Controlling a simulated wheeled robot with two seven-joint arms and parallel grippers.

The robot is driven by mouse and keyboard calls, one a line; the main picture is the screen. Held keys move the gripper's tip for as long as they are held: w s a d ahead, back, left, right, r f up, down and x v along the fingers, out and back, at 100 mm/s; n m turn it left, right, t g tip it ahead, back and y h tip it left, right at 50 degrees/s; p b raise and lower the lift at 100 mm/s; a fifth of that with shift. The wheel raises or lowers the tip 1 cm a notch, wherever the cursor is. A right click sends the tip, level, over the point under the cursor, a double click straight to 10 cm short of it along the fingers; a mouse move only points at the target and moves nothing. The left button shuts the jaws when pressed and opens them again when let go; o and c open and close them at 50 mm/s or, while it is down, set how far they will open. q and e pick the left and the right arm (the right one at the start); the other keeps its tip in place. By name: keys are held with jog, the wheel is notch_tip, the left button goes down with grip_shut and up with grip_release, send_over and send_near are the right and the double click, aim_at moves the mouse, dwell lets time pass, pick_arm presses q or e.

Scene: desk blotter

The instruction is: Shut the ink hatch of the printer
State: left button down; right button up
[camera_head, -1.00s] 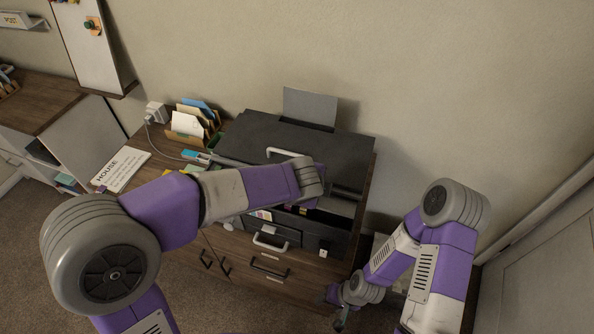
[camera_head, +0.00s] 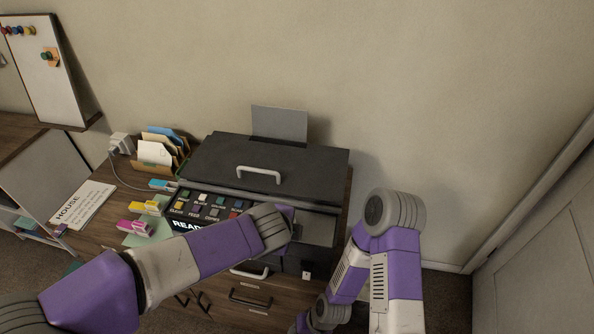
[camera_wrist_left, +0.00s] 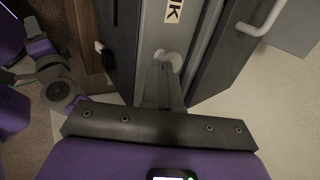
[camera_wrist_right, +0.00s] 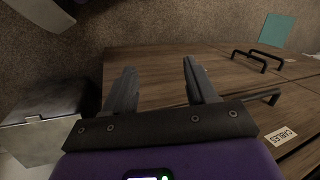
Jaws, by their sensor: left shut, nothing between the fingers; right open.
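The black printer (camera_head: 230,163) stands on a wooden cabinet. A grey panel (camera_head: 316,229), which looks like the ink hatch, lies roughly level at the printer's right front. The left wrist view shows this panel (camera_wrist_left: 152,35) with a label ending in K and a pale tab-like shape. I cannot tell whether it sits fully flush. My left gripper is over the panel, its shut, empty fingers (camera_wrist_left: 163,85) at or close to its surface; in the head view my arm hides them. My right gripper (camera_wrist_right: 160,80) is open and empty, low by the cabinet front.
The printer lid has a pale handle (camera_head: 258,173). A button panel (camera_head: 205,207) is left of my left wrist. Ink-coloured blocks (camera_head: 148,207), a HOUSE sign (camera_head: 83,203) and a letter holder (camera_head: 160,152) stand on the left. Drawer handles (camera_head: 250,299) jut from the cabinet front.

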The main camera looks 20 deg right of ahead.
dwell(0.5)
pick_arm(q)
jog(key=s+a+f+p+v, duration=0.1)
jog(key=p+v, duration=0.4)
jog(key=v, duration=0.7)
jog(key=shift+s+f+p, duration=0.25)
jog(key=shift+s+p, duration=0.1)
jog(key=shift+s, duration=0.1)
jog(key=w+a+f+n+g+h, duration=0.1)
jog(key=a+f+n+g, duration=0.2)
jog(key=f+n, duration=0.65)
jog(key=a+f+n+g+h, duration=0.1)
jog(key=a+f+n+g, duration=0.2)
jog(key=f, duration=1.2)
jog(key=s+a+f+n, duration=0.3)
jog(key=a+f+n, duration=0.1)
jog(key=f+n, duration=0.3)
jog(key=s+a+f+n+y, duration=0.1)
jog(key=s+a+f+n, duration=0.3)
jog(key=f+n, duration=0.3)
jog(key=shift+a+f, duration=0.3)
jog(key=shift+f, duration=0.05)
